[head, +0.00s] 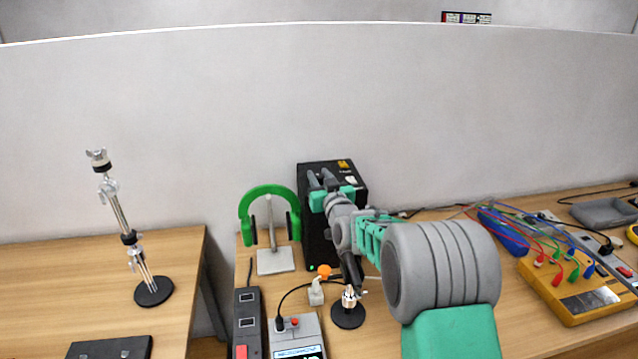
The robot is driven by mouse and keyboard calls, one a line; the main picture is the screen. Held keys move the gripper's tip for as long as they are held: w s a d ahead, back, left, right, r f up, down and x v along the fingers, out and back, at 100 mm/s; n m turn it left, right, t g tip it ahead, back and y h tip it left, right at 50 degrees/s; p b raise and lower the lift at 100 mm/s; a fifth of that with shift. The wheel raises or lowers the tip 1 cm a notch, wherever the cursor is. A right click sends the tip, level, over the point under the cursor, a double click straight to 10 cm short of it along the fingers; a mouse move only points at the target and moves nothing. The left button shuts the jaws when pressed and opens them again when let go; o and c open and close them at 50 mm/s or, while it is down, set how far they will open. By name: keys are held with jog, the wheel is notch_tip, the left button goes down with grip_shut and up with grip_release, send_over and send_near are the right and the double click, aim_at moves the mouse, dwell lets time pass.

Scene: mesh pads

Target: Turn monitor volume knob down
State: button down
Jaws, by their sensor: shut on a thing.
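The monitor (352,172) is a black box speaker standing upright against the grey partition, with a small green light low on its front. My arm reaches in from the lower right and covers much of the monitor's right side.
Green headphones (268,192) hang on a stand close left of the monitor. A short black-based stand (348,316), a power strip (247,320) and a grey device (297,334) sit in front. A yellow instrument (570,295) with cables lies right. A tall stand (153,292) is on the left table.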

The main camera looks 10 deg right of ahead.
jog(key=shift+n+y+b, duration=0.5)
jog(key=shift+y+b, duration=0.2)
jog(key=shift+y, duration=0.1)
jog(key=c, duration=1.1)
grip_release()
jog(key=b+v, duration=0.2)
jog(key=v, duration=0.5)
jog(key=shift+s, duration=0.4)
jog(key=shift+d, duration=0.1)
